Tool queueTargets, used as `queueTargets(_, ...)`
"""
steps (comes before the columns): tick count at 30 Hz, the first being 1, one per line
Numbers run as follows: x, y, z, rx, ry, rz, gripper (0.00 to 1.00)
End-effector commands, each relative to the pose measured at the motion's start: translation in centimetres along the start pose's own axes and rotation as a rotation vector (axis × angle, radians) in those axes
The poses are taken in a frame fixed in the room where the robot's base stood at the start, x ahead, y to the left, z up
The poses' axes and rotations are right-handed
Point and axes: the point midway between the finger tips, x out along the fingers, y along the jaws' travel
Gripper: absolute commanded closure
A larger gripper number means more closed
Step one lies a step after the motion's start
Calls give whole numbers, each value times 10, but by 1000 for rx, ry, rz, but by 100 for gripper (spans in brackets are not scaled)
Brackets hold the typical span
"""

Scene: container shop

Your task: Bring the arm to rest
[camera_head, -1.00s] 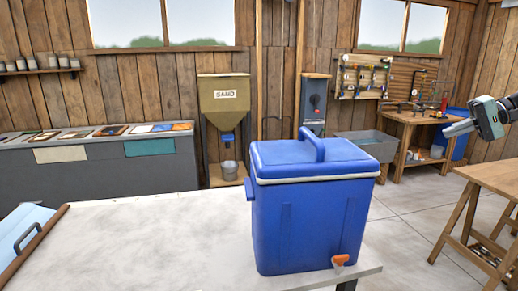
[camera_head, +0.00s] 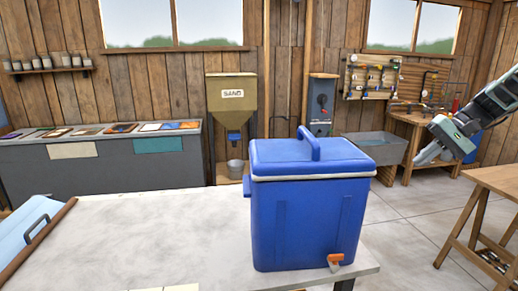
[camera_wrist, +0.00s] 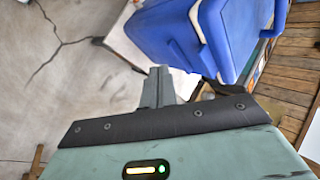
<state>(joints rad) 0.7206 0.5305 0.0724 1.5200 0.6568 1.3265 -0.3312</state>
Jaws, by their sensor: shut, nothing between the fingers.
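My gripper (camera_head: 428,157) is at the right side of the head view, raised in the air to the right of the blue cooler (camera_head: 308,222). Its fingers are together with nothing between them, and they point down and to the left. In the wrist view, my gripper (camera_wrist: 158,88) shows its closed fingers above the floor. The cooler (camera_wrist: 185,35) also shows at the top of the wrist view, apart from the fingers. It stands upright with its lid shut, its handle up and an orange spigot at its lower front.
The cooler stands on a pale table (camera_head: 150,240) with a light blue lidded object (camera_head: 30,235) at its left end. A wooden trestle table (camera_head: 490,180) stands at the right. A sand hopper (camera_head: 232,100), a grey sink (camera_head: 375,148) and a workbench (camera_head: 415,125) line the back wall.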

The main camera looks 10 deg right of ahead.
Motion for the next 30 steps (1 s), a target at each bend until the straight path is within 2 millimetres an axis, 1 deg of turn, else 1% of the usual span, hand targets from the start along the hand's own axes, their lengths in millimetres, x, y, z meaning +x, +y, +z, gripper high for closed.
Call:
queueTargets(1, 18, -8, 14, -11, -13, 52, 100)
queueTargets(2, 28, -10, 22, -16, -16, 87, 100)
queueTargets(3, 42, -13, 35, -28, -19, 138, 100)
queueTargets(5, 65, -17, 58, -58, -20, 225, 100)
queueTargets(6, 80, -18, 76, -86, -18, 286, 100)
queueTargets(8, 98, -17, 103, -137, -8, 371, 100)
queueTargets(9, 109, -16, 120, -175, 1, 420, 100)
queueTargets(10, 115, -15, 132, -206, 8, 452, 100)
queueTargets(12, 128, -11, 156, -275, 27, 510, 100)
queueTargets(15, 140, -6, 186, -368, 50, 566, 100)
queueTargets(24, 163, 7, 258, -622, 105, 623, 100)
queueTargets(25, 166, 5, 264, -648, 101, 621, 100)
queueTargets(26, 172, -4, 270, -673, 79, 615, 100)
queueTargets(27, 178, -12, 281, -705, 52, 609, 100)
queueTargets(29, 186, -23, 299, -756, 10, 602, 100)
queueTargets(30, 192, -30, 312, -792, -21, 599, 100)
